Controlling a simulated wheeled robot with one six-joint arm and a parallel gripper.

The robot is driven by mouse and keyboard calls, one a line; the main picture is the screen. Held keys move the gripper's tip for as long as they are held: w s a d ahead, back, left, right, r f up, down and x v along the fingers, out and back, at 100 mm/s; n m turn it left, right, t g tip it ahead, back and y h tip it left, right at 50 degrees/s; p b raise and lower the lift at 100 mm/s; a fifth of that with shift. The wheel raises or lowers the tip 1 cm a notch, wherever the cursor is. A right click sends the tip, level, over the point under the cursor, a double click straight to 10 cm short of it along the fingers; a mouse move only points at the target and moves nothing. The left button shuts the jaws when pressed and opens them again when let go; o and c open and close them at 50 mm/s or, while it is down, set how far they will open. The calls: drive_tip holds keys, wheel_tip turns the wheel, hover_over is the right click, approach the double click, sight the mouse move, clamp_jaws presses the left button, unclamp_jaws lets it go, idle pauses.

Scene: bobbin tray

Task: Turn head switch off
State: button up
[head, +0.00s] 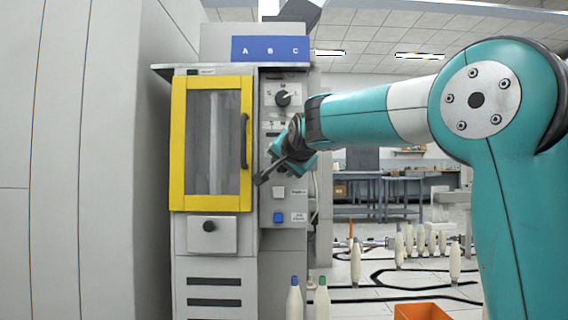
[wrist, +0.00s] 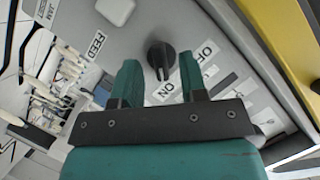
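In the wrist view a black rotary switch (wrist: 160,55) sits on the grey panel, with OFF and ON labels beside it. Its ridge runs roughly up and down in the picture, with the lower end toward the ON label. The teal fingers of my gripper (wrist: 158,70) are open, one on each side of the switch in the picture. I cannot tell whether they touch it. In the head view my gripper (head: 275,155) is at the panel and hides this switch. Another black knob (head: 283,99) is higher on the panel. No head label is readable.
A yellow-framed door (head: 178,150) with a black handle is left of the panel. A white button (head: 279,192) and a blue button (head: 278,217) are below my gripper. Several bobbins (head: 355,265) and an orange box (head: 420,312) are at lower right.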

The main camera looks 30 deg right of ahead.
drive_tip(key=shift+w+d+f, duration=0.15)
drive_tip(key=shift+w+d, duration=0.05)
drive_tip(key=shift+w, duration=0.35)
clamp_jaws()
drive_tip(key=shift+p, duration=0.6)
drive_tip(key=shift+w+a+n+g+h+p, duration=0.1)
drive_tip(key=shift+n+g+h+p, duration=0.8)
drive_tip(key=shift+n+p, duration=1.55)
drive_tip(key=shift+s+a+n+g+h+p, duration=0.1)
drive_tip(key=shift+n+g+h+p, duration=0.75)
drive_tip(key=shift+p, duration=2.75)
drive_tip(key=shift+w+a+n+g+h+p, duration=0.1)
drive_tip(key=shift+n+g+h+p, duration=0.25)
drive_tip(key=shift+n+h+p, duration=1.65)
drive_tip(key=shift+d+f+y+p, duration=0.1)
drive_tip(key=shift+y+p, duration=0.55)
drive_tip(key=shift+p, duration=0.45)
